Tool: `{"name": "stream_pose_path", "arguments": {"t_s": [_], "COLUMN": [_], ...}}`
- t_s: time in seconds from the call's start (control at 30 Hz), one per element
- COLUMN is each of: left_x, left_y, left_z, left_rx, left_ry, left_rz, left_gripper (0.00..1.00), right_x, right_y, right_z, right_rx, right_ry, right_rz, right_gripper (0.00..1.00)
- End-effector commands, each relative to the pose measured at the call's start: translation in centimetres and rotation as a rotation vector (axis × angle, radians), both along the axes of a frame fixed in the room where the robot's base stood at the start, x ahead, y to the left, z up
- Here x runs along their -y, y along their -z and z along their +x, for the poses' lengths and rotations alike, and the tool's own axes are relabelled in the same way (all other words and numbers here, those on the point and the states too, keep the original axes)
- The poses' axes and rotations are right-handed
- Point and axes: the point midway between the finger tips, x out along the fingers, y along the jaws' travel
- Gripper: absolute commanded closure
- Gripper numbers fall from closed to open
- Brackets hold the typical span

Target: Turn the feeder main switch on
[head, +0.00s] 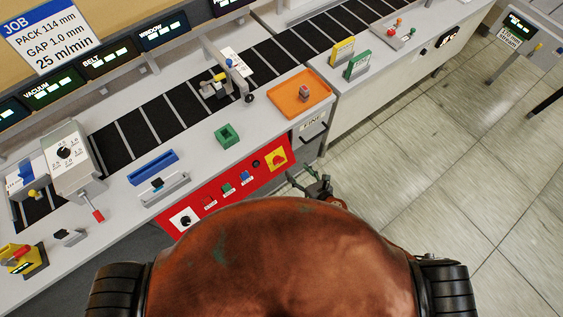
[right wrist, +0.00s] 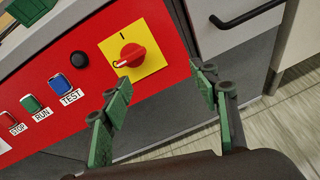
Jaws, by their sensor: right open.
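The main switch is a red rotary knob on a yellow plate; in the head view it sits at the right end of the red front panel (head: 277,158). In the right wrist view the red knob (right wrist: 132,54) points to the lower left. A dark I-like mark is near the plate's top. My right gripper (right wrist: 160,88) is open and empty, its green fingers spread below and right of the knob, apart from it. In the head view my right gripper (head: 312,184) is just right of and below the panel. My left gripper is not in view.
Left of the switch, the panel carries a black button (right wrist: 79,60), blue TEST (right wrist: 59,83), green RUN (right wrist: 31,103) and red STOP buttons. A drawer handle (right wrist: 247,14) sticks out to the right. An orange tray (head: 318,87) lies on the counter above.

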Motion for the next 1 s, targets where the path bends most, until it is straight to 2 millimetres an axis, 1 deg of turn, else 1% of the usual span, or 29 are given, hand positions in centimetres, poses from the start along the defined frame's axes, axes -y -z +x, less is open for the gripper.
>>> {"name": "stream_pose_path", "arguments": {"t_s": [0.03,0.1,0.17,0.27,0.5,0.6,0.8,1.0], "left_x": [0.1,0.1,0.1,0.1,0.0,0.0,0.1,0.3], "left_y": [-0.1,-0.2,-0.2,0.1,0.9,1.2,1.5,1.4], "left_z": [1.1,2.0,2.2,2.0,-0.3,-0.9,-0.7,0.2], "left_rx": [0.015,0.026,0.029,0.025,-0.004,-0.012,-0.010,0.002], "left_ry": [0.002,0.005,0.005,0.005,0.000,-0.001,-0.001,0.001], "left_rz": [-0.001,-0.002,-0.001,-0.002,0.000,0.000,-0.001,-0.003], "left_gripper": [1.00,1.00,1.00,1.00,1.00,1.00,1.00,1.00], "right_x": [-1.2,-2.4,-3.0,-3.8,-5.8,-6.4,-7.0,-7.1], "right_y": [-1.4,-2.4,-2.8,-2.4,-0.8,-0.3,0.1,0.0], "right_z": [-0.6,-1.1,-1.1,-0.4,2.5,3.4,4.3,4.4], "right_rx": [0.059,0.112,0.138,0.145,0.141,0.141,0.140,0.140], "right_ry": [-0.065,-0.122,-0.146,-0.153,-0.149,-0.148,-0.148,-0.147], "right_rz": [-0.047,-0.091,-0.109,-0.116,-0.113,-0.113,-0.113,-0.112], "right_gripper": [0.45,0.45,0.45,0.45,0.45,0.45,0.45,0.45]}}
